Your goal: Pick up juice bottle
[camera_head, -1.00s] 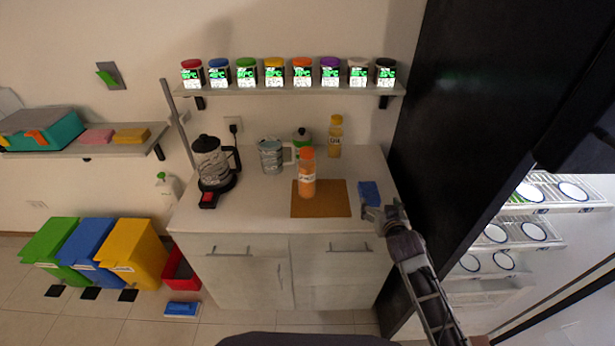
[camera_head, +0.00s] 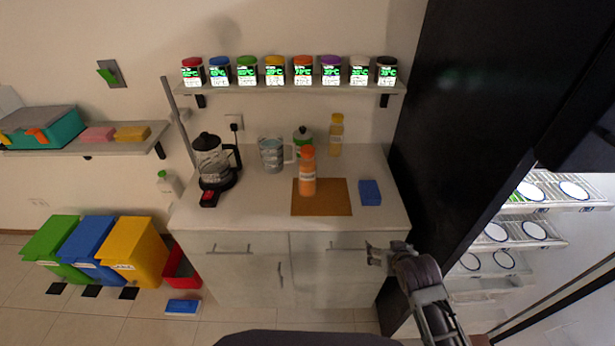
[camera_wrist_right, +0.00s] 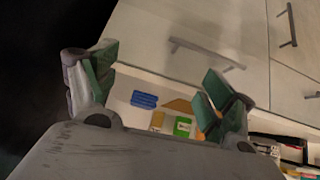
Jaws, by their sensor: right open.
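The juice bottle (camera_head: 308,174), orange with an orange cap, stands upright on a brown board (camera_head: 322,205) on the counter. My right gripper (camera_head: 374,255) is in front of the cabinet, below the counter's front edge and to the right of the bottle, apart from it. In the right wrist view its two fingers (camera_wrist_right: 153,92) are spread with nothing between them. The left gripper is not in view.
A blue sponge (camera_head: 370,192) lies right of the board. A coffee maker (camera_head: 213,163), a glass pitcher (camera_head: 271,155), a green-topped container (camera_head: 302,138) and a yellow bottle (camera_head: 336,135) stand on the counter. A dark tall panel (camera_head: 470,110) rises at right.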

